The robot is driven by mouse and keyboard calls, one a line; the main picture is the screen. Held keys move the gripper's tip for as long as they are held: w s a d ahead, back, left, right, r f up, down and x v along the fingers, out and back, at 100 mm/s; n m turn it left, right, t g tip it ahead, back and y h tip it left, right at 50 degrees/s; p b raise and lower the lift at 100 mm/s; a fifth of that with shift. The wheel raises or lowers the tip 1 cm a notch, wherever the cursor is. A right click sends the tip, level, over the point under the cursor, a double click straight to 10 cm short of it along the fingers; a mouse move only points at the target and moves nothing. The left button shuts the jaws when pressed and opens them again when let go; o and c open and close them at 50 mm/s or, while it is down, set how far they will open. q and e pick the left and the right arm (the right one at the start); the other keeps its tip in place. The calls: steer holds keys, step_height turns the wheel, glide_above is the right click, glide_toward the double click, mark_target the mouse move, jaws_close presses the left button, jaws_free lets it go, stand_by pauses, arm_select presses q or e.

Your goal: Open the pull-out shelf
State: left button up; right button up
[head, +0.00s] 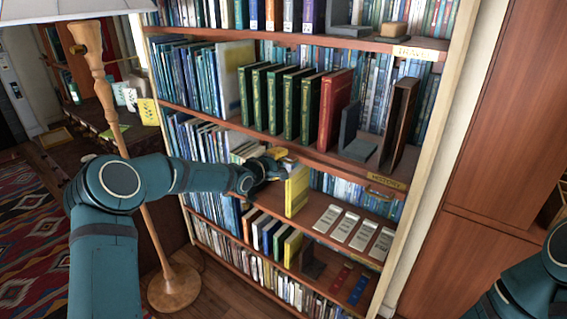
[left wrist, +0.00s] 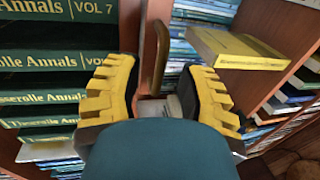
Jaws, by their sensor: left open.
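The bookcase holds a brown shelf board (head: 330,158) below the green and red books. A small curved brass handle (head: 380,194) sits under its right end, below a yellow label. My left gripper (head: 272,164) is at the front of the bookcase, left of that handle, beside an upright yellow book (head: 297,190). In the left wrist view the yellow-padded fingers (left wrist: 160,95) are apart, with nothing clasped between them. A bronze loop handle (left wrist: 160,58) shows beyond and between the fingertips. I cannot tell whether it is the same handle. My right gripper is out of view.
Green Annals volumes (head: 275,98) and a red book (head: 333,108) stand just above my left gripper. Grey-white items (head: 345,226) lie on the lower shelf. A wooden floor lamp (head: 160,235) stands behind my left arm. A wooden cabinet (head: 490,170) is at right.

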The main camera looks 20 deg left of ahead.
arm_select(q)
steer(key=shift+x, duration=0.85)
jaws_close()
